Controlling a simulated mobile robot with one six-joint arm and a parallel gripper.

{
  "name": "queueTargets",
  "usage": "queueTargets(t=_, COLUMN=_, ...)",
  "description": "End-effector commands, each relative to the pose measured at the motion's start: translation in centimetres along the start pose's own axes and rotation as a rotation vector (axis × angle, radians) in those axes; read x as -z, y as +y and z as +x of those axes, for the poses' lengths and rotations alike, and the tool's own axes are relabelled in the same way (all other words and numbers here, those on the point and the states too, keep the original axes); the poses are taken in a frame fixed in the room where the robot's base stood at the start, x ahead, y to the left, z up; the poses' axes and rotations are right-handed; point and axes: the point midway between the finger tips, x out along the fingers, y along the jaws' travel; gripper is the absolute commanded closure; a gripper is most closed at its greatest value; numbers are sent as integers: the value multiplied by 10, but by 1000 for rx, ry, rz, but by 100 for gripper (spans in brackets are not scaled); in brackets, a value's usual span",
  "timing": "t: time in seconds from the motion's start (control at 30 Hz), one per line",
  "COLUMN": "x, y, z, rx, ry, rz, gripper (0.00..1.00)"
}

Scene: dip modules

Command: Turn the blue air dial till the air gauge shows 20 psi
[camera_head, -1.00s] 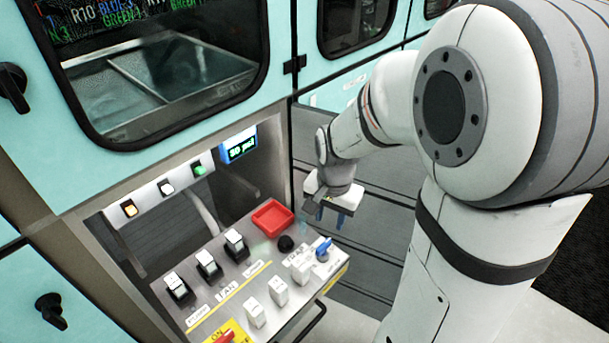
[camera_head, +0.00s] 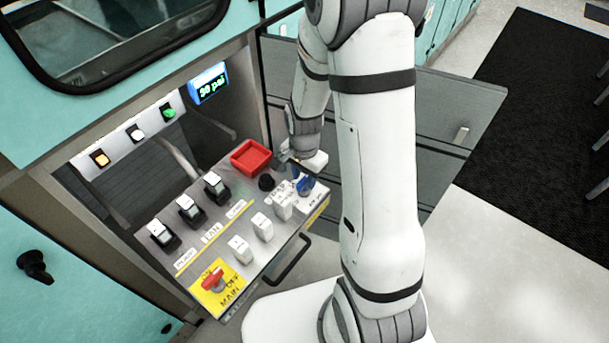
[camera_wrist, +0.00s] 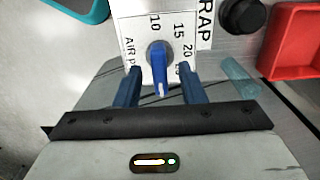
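The blue air dial (camera_wrist: 157,56) sits on a white plate marked 10, 15 and 20. Its long handle, with a white mark at the tip, points down in the wrist view, away from these numbers. My gripper (camera_wrist: 161,72) is open, with one blue finger on each side of the handle and gaps between. In the head view the dial (camera_head: 305,188) is at the panel's right end, with my gripper (camera_head: 303,178) over it; which blue parts are fingers is hard to tell there. The air gauge (camera_head: 209,84) is a small blue-framed display that appears to read 30 psi.
A red tray (camera_head: 250,158) and a black knob (camera_head: 266,182) lie close by the dial. White and black switches (camera_head: 190,208) fill the panel. A red main switch (camera_head: 213,280) is at its near end. A dark handle bar (camera_head: 288,262) runs along the front edge.

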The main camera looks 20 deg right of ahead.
Motion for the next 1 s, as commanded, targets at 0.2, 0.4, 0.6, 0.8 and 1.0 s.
queueTargets(t=0.2, x=0, y=0, z=1, rx=0, ry=0, rz=0, gripper=64)
queueTargets(t=0.4, x=0, y=0, z=1, rx=0, ry=0, rz=0, gripper=76)
queueTargets(t=0.6, x=0, y=0, z=1, rx=0, ry=0, rz=1, gripper=92)
queueTargets(t=0.8, x=1, y=0, z=1, rx=0, ry=0, rz=1, gripper=100)
queueTargets(t=1.0, x=1, y=0, z=1, rx=1, ry=0, rz=-12, gripper=100)
